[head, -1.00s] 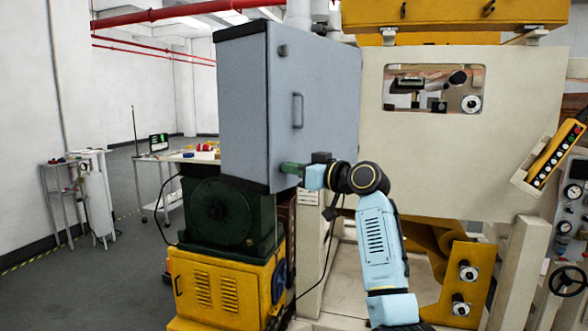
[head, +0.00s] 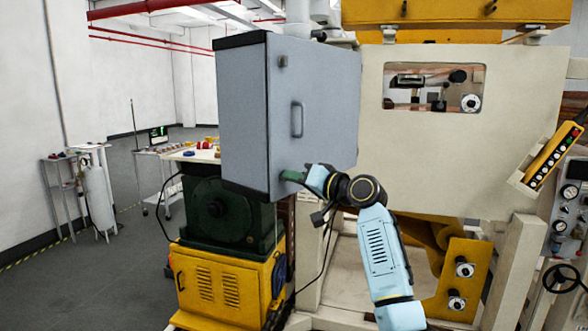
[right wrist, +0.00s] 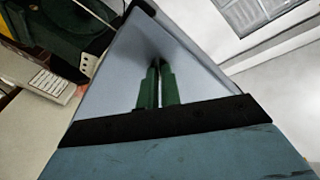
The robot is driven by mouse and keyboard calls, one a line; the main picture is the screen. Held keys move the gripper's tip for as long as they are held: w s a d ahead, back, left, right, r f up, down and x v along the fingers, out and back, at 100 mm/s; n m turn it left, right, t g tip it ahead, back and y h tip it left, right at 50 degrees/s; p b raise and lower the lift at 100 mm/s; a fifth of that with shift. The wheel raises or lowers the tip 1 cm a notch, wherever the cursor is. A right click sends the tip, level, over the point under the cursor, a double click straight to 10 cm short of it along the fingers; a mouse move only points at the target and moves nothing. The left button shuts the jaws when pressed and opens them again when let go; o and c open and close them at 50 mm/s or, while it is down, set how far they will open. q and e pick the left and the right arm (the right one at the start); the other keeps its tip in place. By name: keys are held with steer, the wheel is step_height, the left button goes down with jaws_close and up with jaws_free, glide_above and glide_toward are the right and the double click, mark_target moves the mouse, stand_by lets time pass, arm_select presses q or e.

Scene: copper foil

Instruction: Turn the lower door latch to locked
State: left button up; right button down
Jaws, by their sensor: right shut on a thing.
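The grey cabinet door (head: 325,115) stands upright in the middle of the head view, with a bar handle (head: 297,119) and a small upper latch (head: 284,61). My right gripper (head: 284,175) is at the door's lower left corner, below the handle. Its green fingers are nearly together and shut on the lower latch, which they hide in the head view. In the right wrist view the fingers (right wrist: 158,85) point at the grey door face (right wrist: 120,88), with a dark spot at their tips. The latch's angle cannot be made out. My left gripper is not in view.
The cabinet sits on a dark green machine (head: 215,212) over a yellow base (head: 225,285). A beige machine panel (head: 430,160) stands close on the right. A white table (head: 190,155) with small items is behind left. Grey floor (head: 110,270) lies open at the left.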

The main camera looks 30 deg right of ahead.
steer(key=shift+d+f+m+p, duration=0.1)
steer(key=shift+m+p, duration=3.75)
steer(key=shift+m, duration=1.35)
steer(key=c, duration=1.6)
jaws_free()
steer(key=b+v, duration=0.3)
steer(key=v, duration=1)
steer(key=shift+s, duration=0.2)
